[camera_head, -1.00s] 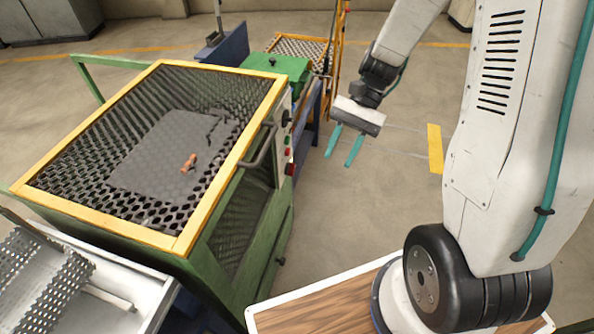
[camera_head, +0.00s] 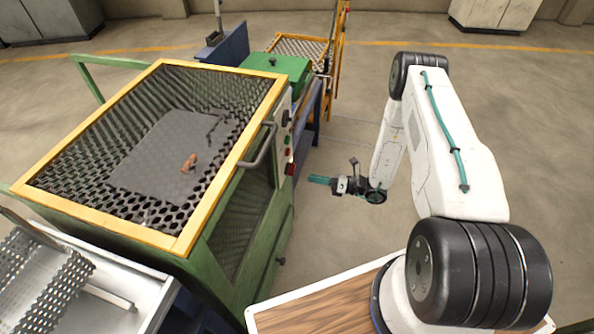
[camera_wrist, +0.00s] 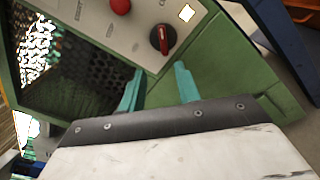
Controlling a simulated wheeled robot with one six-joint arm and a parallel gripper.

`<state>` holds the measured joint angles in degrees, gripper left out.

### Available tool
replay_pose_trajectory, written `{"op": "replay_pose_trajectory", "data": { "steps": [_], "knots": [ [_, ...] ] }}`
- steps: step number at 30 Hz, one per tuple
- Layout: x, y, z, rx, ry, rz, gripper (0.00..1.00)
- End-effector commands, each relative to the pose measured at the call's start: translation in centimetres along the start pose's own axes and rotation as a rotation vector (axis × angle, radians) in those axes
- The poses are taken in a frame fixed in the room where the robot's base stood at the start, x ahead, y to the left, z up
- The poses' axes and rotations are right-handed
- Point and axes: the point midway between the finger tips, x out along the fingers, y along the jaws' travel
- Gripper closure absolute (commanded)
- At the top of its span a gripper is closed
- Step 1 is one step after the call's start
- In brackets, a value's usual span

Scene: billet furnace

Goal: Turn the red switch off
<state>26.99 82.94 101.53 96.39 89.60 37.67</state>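The red switch (camera_head: 290,169) sits at the lower end of the control panel on the green machine's right side in the head view. In the wrist view it is a red handle on a round black base (camera_wrist: 162,40), set at a slant. My gripper (camera_head: 317,179) is to the right of the panel, with its teal fingers pointing at it. In the wrist view my gripper (camera_wrist: 160,78) is open, with a gap between the fingers, and nothing shows between them. The switch appears just beyond the fingertips, apart from them.
A red round button (camera_wrist: 120,5) is on the same panel, near the switch. A grab handle (camera_head: 262,147) sticks out from the green machine (camera_head: 240,225). A metal tray (camera_head: 125,285) stands at lower left. The floor right of my arm is clear.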

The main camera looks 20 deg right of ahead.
Motion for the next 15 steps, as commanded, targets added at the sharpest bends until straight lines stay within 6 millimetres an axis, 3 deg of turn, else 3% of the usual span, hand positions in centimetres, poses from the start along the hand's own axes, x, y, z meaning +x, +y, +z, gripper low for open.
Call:
{"op": "replay_pose_trajectory", "data": {
  "steps": [5, 15],
  "knots": [
    [1.0, -0.8, 1.3, 0.053, -0.046, -0.023, 0.67],
    [6.2, -0.9, 1.5, 0.050, -0.042, -0.021, 0.67]
  ]
}}
